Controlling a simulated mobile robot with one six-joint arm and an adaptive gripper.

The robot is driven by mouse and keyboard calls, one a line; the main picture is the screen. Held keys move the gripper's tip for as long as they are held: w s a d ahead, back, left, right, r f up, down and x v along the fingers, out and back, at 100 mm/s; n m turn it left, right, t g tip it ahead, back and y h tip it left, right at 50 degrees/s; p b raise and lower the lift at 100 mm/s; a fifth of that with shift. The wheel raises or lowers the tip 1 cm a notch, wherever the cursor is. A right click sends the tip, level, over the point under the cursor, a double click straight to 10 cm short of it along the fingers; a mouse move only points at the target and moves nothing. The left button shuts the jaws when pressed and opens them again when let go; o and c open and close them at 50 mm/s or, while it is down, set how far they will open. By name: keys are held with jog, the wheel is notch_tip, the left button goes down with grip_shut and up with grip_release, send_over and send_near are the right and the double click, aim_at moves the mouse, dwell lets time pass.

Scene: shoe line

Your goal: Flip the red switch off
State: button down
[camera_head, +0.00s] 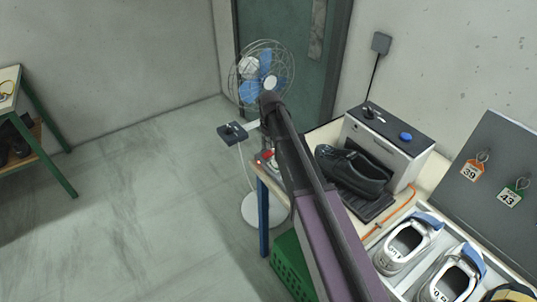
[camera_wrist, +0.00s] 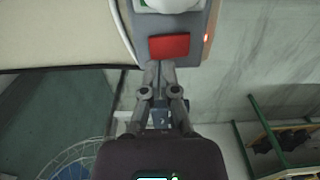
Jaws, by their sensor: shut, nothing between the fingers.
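The red switch (camera_wrist: 169,46) is a wide red rocker on the end of a grey power strip (camera_wrist: 181,22) in the wrist view. A small red light (camera_wrist: 206,38) glows at the strip's edge. My gripper (camera_wrist: 160,66) is shut and empty, with its fingertips at the switch's lower edge in the picture. I cannot tell whether they touch it or which way the rocker is tilted.
A fan (camera_head: 263,78) stands on the floor beyond the bench. A black shoe (camera_head: 352,170) sits by a grey machine (camera_head: 389,140) with a blue button. Light shoes (camera_head: 408,243) stand in a tray to the right. A green crate (camera_head: 290,265) is below the bench.

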aim_at(270, 153)
jog(key=shift+f+b, duration=1.4)
jog(key=shift+f, duration=0.05)
dwell(1.2)
jog(key=shift+r, duration=0.2)
jog(key=shift+r+p, duration=3.35)
jog(key=shift+p, duration=0.2)
jog(key=s+d+m, duration=0.1)
jog(key=s+d, duration=0.2)
jog(key=s, duration=0.1)
jog(key=s+d+m, duration=0.1)
jog(key=s+d, duration=0.2)
jog(key=s, duration=0.1)
jog(key=s+d+m, duration=0.1)
jog(key=s+d, duration=0.2)
jog(key=s, duration=0.1)
jog(key=shift+s+d, duration=0.35)
jog(key=s+d+m, duration=0.3)
jog(key=s+d, duration=0.3)
jog(key=s, duration=0.5)
jog(key=shift+d+m, duration=0.15)
jog(key=shift+m, duration=0.25)
